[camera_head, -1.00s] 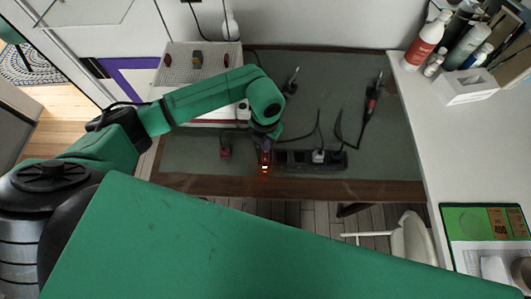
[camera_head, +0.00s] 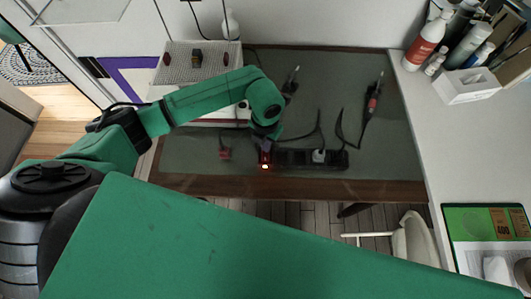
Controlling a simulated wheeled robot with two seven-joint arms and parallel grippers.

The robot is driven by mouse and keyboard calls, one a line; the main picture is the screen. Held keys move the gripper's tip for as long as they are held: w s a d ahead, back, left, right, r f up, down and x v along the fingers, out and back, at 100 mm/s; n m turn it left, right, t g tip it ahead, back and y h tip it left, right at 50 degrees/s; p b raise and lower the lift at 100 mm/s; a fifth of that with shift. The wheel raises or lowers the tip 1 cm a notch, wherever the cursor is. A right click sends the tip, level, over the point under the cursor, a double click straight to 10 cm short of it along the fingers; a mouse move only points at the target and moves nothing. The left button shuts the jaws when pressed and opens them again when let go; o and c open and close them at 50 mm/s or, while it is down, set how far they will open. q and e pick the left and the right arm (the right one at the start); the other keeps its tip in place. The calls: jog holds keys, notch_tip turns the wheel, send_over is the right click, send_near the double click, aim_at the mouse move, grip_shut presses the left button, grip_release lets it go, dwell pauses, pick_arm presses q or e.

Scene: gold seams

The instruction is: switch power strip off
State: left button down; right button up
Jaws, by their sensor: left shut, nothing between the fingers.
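The black power strip (camera_head: 335,160) lies on the dark tabletop near its front edge, with a light plug (camera_head: 318,156) in it. A small orange-red light (camera_head: 265,166) glows at its left end. My left gripper (camera_head: 265,156) points down at that left end, just behind the light. It is shut with nothing held. The fingertips are small and dark, so I cannot tell whether they touch the switch. They hide part of the strip's left end. My right gripper is out of view.
A red plug (camera_head: 224,153) lies left of the strip. A soldering iron (camera_head: 372,103) and its cable lie behind right. A perforated box (camera_head: 190,68) stands behind left. A white side table (camera_head: 430,125) holds bottles. A white chair (camera_head: 412,240) stands in front.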

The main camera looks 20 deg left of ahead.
pick_arm(q)
jog(key=shift+f+b, duration=0.35)
jog(key=shift+f, duration=0.1)
jog(key=shift+r, duration=0.1)
notch_tip(320, 180, up, 7)
jog(key=p, duration=0.5)
dwell(0.5)
